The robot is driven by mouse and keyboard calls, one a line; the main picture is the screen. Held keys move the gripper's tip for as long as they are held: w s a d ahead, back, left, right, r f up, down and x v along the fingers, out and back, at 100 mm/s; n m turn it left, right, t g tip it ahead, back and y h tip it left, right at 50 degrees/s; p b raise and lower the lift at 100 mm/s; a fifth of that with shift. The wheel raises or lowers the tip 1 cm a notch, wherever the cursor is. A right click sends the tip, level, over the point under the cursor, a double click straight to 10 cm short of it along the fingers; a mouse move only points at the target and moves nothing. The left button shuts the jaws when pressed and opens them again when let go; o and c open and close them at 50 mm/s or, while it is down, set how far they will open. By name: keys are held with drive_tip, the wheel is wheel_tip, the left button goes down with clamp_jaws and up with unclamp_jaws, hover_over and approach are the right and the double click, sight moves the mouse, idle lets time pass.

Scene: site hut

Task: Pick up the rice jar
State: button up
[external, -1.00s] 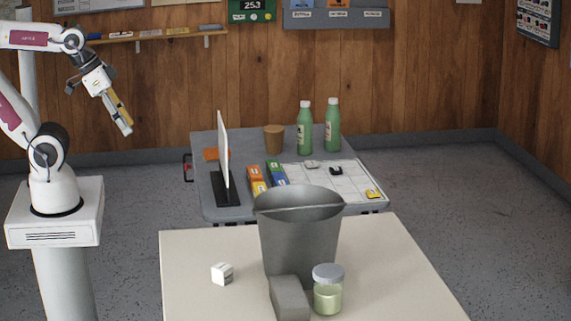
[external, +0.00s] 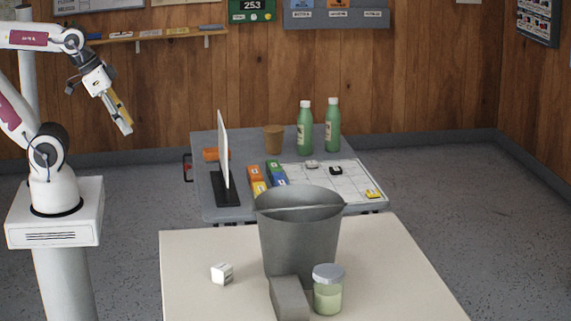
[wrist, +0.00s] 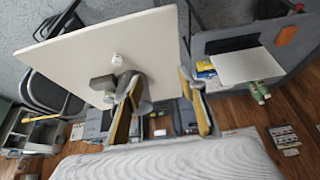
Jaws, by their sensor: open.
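The rice jar (external: 328,290) is a clear jar with pale green contents and a grey lid. It stands upright on the near cream table (external: 195,250), close to the right side of a grey block (external: 288,298) and in front of a grey bucket (external: 310,235). My gripper (external: 127,131) is raised at the left, far from the jar, pointing down and right. In the wrist view its two fingers (wrist: 158,78) are apart with nothing held between them. I cannot clearly make out the jar in the wrist view.
A small white cube (external: 222,273) lies left of the bucket. Behind, a grey desk (external: 210,145) holds a thin upright panel (external: 223,160), two green bottles (external: 305,130), a brown cup (external: 274,139) and coloured boxes. The cream table's left and right parts are mostly clear.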

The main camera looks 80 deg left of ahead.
drive_tip(key=o, duration=0.8)
drive_tip(key=w+d+r+t+h, duration=0.1)
drive_tip(key=w+d+t, duration=0.1)
drive_tip(key=w+d, duration=0.85)
drive_tip(key=w+d+r+t+h, duration=0.15)
drive_tip(key=w+d, duration=0.55)
drive_tip(key=w, duration=0.7)
drive_tip(key=w+d+r+t+h, duration=0.1)
drive_tip(key=w+d+t+h, duration=0.15)
drive_tip(key=w+d, duration=0.75)
drive_tip(key=w+d+f+n+t+y, duration=0.1)
drive_tip(key=w+d+f+t+y, duration=0.1)
drive_tip(key=w+d+f, duration=0.4)
drive_tip(key=w+d+f+t+y, duration=0.25)
drive_tip(key=d+f, duration=0.25)
drive_tip(key=f, duration=0.3)
drive_tip(key=s+f+y, duration=0.1)
drive_tip(key=f, duration=0.1)
drive_tip(key=s+d+f+t+y, duration=0.1)
drive_tip(key=s+f, duration=0.1)
drive_tip(key=f, duration=0.1)
drive_tip(key=s+f+y, duration=0.1)
drive_tip(key=f, duration=0.2)
drive_tip(key=shift+s+d+n+t, duration=0.25)
drive_tip(key=shift+n+t, duration=0.05)
drive_tip(key=shift+t, duration=0.05)
